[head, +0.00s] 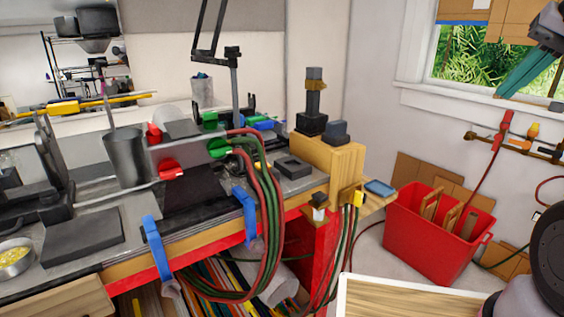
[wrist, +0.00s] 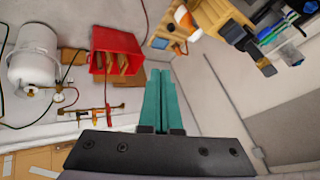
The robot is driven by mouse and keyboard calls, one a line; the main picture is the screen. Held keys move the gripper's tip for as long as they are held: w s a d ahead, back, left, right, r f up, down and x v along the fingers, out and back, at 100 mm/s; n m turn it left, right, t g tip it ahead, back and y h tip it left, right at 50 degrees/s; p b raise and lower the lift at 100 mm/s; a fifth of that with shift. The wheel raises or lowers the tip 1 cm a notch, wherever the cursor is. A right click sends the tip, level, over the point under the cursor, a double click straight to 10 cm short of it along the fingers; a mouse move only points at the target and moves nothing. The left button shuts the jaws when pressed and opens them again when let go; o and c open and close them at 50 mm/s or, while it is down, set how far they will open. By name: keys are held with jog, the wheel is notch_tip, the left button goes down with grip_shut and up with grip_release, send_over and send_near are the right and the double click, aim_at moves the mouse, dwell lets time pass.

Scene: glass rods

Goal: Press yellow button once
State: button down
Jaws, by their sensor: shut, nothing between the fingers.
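A small yellow piece (head: 358,197), likely the yellow button, sits on the front right of a wooden block at the bench's end, above hanging cables. An orange-yellow piece with white (wrist: 184,16) at the top of the wrist view may be the same one; I cannot tell for sure. My gripper (head: 503,92) has teal fingers and is at the upper right of the head view, in front of the window, well apart from the yellow piece. In the wrist view its fingers (wrist: 160,74) lie together with nothing between them.
A red bin (head: 431,229) with wooden pieces stands on the floor at the right. The wooden block (head: 345,160) carries a dark tower (head: 313,105). Red and green cables (head: 270,215) hang before the bench. A wall pipe with valves (head: 515,140) runs below the window.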

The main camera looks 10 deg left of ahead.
jog(key=w+a+f+n+y, duration=0.1)
jog(key=w+a+f+n, duration=0.1)
jog(key=w+a+n, duration=0.65)
jog(key=w+a+f+n, duration=0.2)
jog(key=w+a+n, duration=0.35)
jog(key=a, duration=0.55)
jog(key=s+a+f+n+g+y, duration=0.1)
jog(key=s+a+f+n, duration=0.1)
jog(key=a, duration=0.6)
jog(key=s+a+f+n+y, duration=0.2)
jog(key=a+n, duration=0.3)
jog(key=a, duration=0.3)
jog(key=s+a+f+n+g+y, duration=0.1)
jog(key=s+a+f+n+y, duration=0.1)
jog(key=a, duration=0.7)
jog(key=shift+s+f+n+g, duration=0.3)
jog(key=shift+s+f+n, duration=0.1)
jog(key=shift+s+n, duration=0.6)
jog(key=shift+w, duration=0.2)
